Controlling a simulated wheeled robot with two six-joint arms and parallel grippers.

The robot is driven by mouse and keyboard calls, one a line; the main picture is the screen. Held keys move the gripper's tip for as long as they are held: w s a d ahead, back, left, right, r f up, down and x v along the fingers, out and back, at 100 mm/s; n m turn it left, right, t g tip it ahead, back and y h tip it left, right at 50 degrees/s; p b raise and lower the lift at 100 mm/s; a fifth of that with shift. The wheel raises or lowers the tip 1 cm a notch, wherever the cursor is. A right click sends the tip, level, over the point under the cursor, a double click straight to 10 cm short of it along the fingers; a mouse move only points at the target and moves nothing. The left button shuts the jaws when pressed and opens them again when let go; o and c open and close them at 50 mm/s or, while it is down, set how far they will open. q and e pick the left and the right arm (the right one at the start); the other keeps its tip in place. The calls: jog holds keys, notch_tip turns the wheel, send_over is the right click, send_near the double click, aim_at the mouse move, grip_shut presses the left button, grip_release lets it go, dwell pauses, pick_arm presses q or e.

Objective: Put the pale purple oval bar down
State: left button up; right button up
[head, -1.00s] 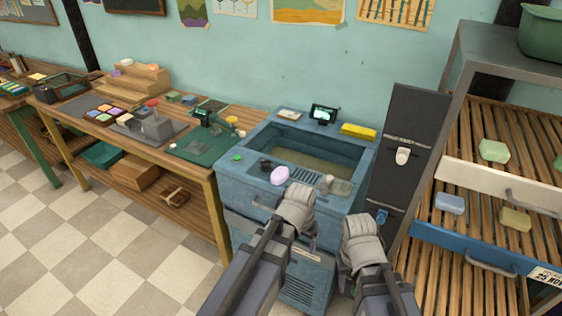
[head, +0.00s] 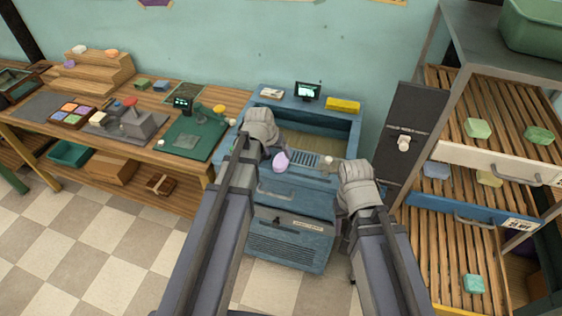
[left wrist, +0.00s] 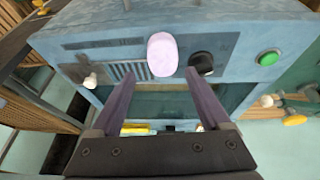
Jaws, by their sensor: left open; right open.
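The pale purple oval bar (head: 280,161) is at the front ledge of the blue basin unit (head: 297,205), just beyond my left gripper (head: 272,150). In the left wrist view the bar (left wrist: 162,55) lies between the tips of my left gripper (left wrist: 160,76). The fingers are apart, with a gap on each side of the bar. It appears to rest on the blue top, near the slotted drain and a black knob (left wrist: 203,63). My right gripper (head: 352,170) is at the unit's right front corner; its fingertips are hard to make out and I see nothing held.
A green button (left wrist: 268,57) is on the blue top. A yellow block (head: 343,105) and small screen (head: 308,91) stand behind the basin. A wooden workbench (head: 215,100) is left; a slatted rack (head: 462,200) with several soap bars is right.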

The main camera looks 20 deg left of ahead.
aim_at(280, 161)
pick_arm(q)
jog(key=shift+b+x, duration=0.65)
jog(key=shift+x, duration=0.4)
jog(key=shift+f, duration=0.1)
jog(key=b+x, duration=0.5)
jog(key=shift+w+a, duration=0.15)
jog(key=shift+a, duration=0.1)
grip_shut()
jog(key=shift+r+p, duration=0.25)
jog(key=shift+p, duration=0.1)
